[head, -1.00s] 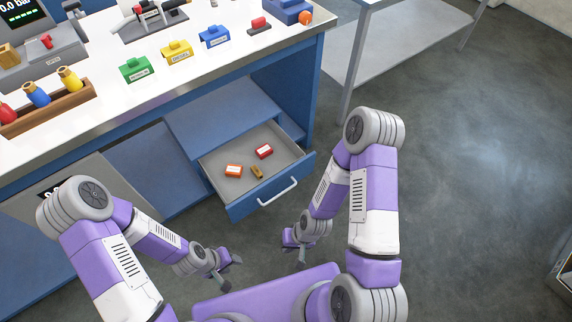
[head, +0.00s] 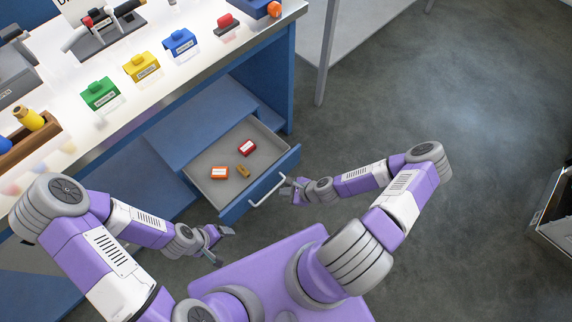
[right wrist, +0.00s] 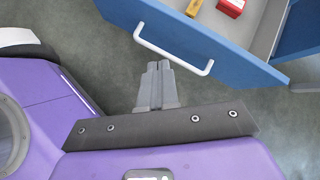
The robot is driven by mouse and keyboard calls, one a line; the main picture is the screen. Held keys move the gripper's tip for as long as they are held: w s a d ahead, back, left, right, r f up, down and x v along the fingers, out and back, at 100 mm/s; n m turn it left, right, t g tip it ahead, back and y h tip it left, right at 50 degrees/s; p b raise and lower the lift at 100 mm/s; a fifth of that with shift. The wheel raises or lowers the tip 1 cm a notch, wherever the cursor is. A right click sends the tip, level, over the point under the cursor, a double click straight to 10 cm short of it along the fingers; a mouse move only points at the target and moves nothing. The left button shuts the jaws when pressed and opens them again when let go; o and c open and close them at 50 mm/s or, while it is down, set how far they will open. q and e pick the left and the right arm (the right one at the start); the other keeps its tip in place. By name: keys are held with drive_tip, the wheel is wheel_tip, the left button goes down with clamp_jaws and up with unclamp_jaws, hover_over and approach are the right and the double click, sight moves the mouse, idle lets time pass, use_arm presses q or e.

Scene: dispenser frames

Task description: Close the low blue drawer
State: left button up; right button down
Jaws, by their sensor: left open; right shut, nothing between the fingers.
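The low blue drawer (head: 262,196) stands pulled out under the bench, its grey inside showing. A red box (head: 247,148), an orange box (head: 219,172) and a small brown piece (head: 243,171) lie in it. Its white bar handle (head: 268,191) is on the front; the handle also shows in the right wrist view (right wrist: 172,57). My right gripper (head: 287,187) is shut and empty, close to the drawer front by the handle. In the right wrist view its fingertips (right wrist: 159,66) point at the handle; I cannot tell if they touch. My left gripper (head: 217,240) is open, in front of the bench, left of the drawer.
The white bench top (head: 130,60) carries green (head: 100,94), yellow (head: 142,67) and blue (head: 180,42) labelled blocks. A wooden rack (head: 30,142) sits at its left. A grey table (head: 345,50) stands right of the bench.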

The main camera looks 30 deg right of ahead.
drive_tip(key=w+d+m+t+h+p, duration=0.1)
drive_tip(key=d+m+t+h, duration=0.1)
drive_tip(key=d+m, duration=0.65)
drive_tip(key=b, duration=0.4)
approach(281, 165)
wheel_tip(281, 165, down, 4)
drive_tip(key=w, duration=0.1)
drive_tip(key=w+a+b, duration=0.1)
drive_tip(key=shift+w+a+f+n+h, duration=0.15)
drive_tip(key=shift+w+a+n+h, duration=0.15)
drive_tip(key=shift+w+a, duration=0.2)
drive_tip(key=shift+w, duration=0.35)
